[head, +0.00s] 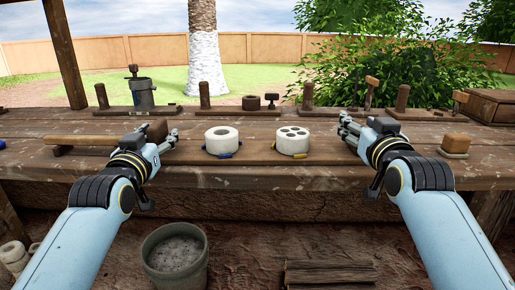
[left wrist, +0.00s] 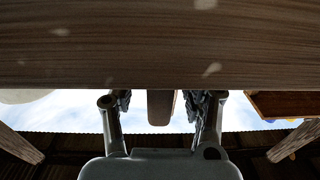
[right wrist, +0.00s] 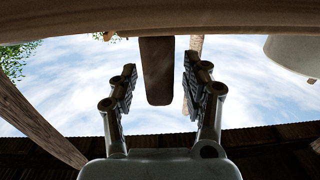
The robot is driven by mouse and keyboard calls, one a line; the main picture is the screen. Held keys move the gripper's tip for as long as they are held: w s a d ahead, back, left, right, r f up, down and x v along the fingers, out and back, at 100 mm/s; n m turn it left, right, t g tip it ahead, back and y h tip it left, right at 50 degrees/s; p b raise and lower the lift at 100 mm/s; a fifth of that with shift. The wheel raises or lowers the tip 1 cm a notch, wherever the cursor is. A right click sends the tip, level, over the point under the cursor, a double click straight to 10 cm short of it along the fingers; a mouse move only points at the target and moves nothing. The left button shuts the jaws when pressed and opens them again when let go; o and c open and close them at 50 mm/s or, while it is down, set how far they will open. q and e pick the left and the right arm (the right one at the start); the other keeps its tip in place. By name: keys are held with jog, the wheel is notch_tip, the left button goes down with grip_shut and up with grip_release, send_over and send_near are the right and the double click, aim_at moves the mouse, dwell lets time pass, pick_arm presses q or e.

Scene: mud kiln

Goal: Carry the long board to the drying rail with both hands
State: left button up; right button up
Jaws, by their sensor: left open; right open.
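I cannot pick out a long board with certainty. Wooden planks (head: 330,272) lie on the ground at the bottom of the head view. I cannot tell which piece is the drying rail; several short wooden posts, such as this left one (head: 204,96) and this middle one (head: 307,96), stand at the back of the bench. My left gripper (head: 173,138) is open and empty over the bench, left of a white ring. My right gripper (head: 346,130) is open and empty, right of a white holed cylinder. In the right wrist view a wooden piece (right wrist: 156,70) shows between the open fingers.
The white ring (head: 222,141) and white holed cylinder (head: 292,140) stand on the wooden bench (head: 260,178). A long-handled wooden tool (head: 90,140) lies at left; a wooden-topped block (head: 455,145) is at right. A grey bucket (head: 175,256) stands below.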

pick_arm(q)
jog(key=shift+w, duration=0.3)
pick_arm(e)
jog(key=shift+w, duration=0.35)
pick_arm(q)
jog(key=shift+c, duration=0.3)
pick_arm(e)
jog(key=shift+c, duration=0.3)
pick_arm(q)
grip_shut()
pick_arm(e)
grip_shut()
pick_arm(q)
jog(key=shift+r, duration=0.1)
pick_arm(e)
jog(key=shift+r, duration=0.1)
